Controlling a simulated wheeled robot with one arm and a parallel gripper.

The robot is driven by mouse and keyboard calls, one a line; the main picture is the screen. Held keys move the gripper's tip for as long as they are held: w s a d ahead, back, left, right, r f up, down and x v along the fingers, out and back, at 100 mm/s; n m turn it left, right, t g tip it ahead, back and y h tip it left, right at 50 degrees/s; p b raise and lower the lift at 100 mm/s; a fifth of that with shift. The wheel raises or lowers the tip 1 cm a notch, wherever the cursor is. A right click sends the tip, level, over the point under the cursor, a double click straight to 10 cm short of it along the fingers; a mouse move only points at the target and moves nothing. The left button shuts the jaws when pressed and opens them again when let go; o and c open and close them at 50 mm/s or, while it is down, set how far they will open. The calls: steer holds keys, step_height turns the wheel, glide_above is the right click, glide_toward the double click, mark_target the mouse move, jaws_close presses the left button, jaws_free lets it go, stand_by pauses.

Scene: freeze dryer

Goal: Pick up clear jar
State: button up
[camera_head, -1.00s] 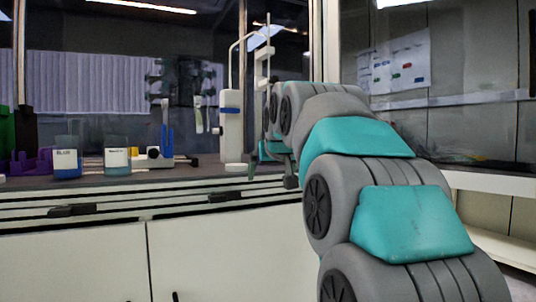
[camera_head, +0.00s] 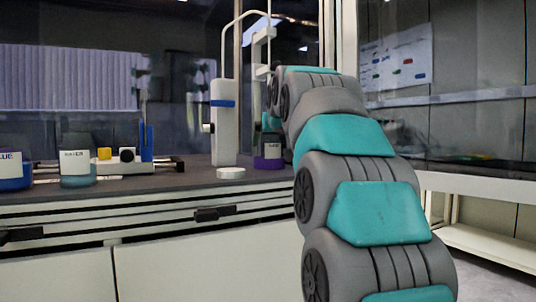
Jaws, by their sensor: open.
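My arm reaches away from me, and my gripper (camera_head: 270,138) is small at its far end, partly hidden by the arm. It is open, just above a small jar (camera_head: 268,156) with a purple lower part and a pale label. I cannot tell whether the fingers touch or surround that jar. A clear jar (camera_head: 77,170) with a white label and pale blue liquid stands on the counter to the left, well apart from my gripper. A clear jar with blue liquid (camera_head: 13,172) is cut off by the left edge. I cannot tell which is the task's clear jar.
A white stand (camera_head: 224,123) with a blue band rises left of my gripper. A white round disc (camera_head: 231,173) lies at its foot. A white device (camera_head: 125,164) with blue uprights stands farther left on the dark counter (camera_head: 195,186). A white bench (camera_head: 480,186) is at right.

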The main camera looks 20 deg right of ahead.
mark_target(269, 147)
steer(key=shift+r+p+x, duration=0.2)
steer(key=shift+p+x, duration=0.15)
steer(key=shift+x, duration=3)
steer(key=c, duration=1.3)
steer(key=shift+r, duration=0.25)
steer(key=shift+r+p, duration=0.3)
steer(key=shift+r, duration=1.15)
steer(key=shift+r, duration=0.1)
